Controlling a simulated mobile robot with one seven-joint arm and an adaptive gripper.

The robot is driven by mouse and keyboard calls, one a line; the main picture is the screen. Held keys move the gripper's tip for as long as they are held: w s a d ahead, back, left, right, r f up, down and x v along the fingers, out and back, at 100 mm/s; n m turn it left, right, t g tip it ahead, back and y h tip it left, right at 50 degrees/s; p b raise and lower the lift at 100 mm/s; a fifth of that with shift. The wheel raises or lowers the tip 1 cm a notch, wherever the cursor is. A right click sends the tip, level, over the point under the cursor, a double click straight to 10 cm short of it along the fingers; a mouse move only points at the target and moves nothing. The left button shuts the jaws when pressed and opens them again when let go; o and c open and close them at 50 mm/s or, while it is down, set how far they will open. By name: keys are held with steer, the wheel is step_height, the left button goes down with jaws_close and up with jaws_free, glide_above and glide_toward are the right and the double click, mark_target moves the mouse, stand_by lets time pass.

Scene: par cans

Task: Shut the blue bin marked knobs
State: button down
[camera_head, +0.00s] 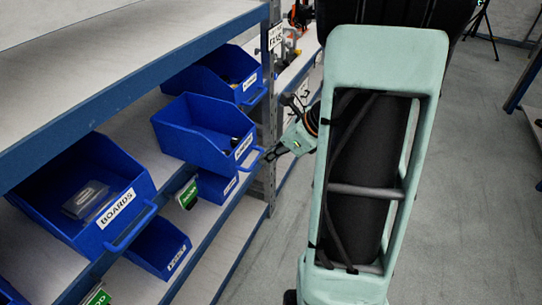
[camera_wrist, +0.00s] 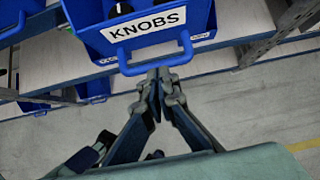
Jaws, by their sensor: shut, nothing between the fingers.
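The blue bin marked knobs (camera_wrist: 150,32) fills the top of the wrist view, its white label facing me and a blue handle loop below it. In the head view it appears to be the middle bin (camera_head: 188,143), which sticks out past the shelf edge; its label is too small to read surely there. Small dark items lie inside. My gripper (camera_wrist: 158,75) is shut and empty, its fingertips at the lower bar of the handle; I cannot tell whether they touch it. In the head view my gripper (camera_head: 268,156) is just right of the bin's front.
A blue bin marked boards (camera_head: 75,205) juts out at the left. Another blue bin (camera_head: 200,80) sits behind the knobs bin. More bins (camera_head: 160,247) are on the lower shelf. A grey rack post (camera_head: 268,120) stands near my gripper. The floor (camera_head: 480,150) at the right is clear.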

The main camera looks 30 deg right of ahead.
steer(key=p, duration=0.2)
glide_toward(220, 141)
steer(key=a+f, duration=0.3)
steer(key=w+a+f, duration=0.1)
steer(key=a, duration=0.1)
steer(key=shift+a+f, duration=0.15)
steer(key=shift+f, duration=0.1)
steer(key=shift+s, duration=0.1)
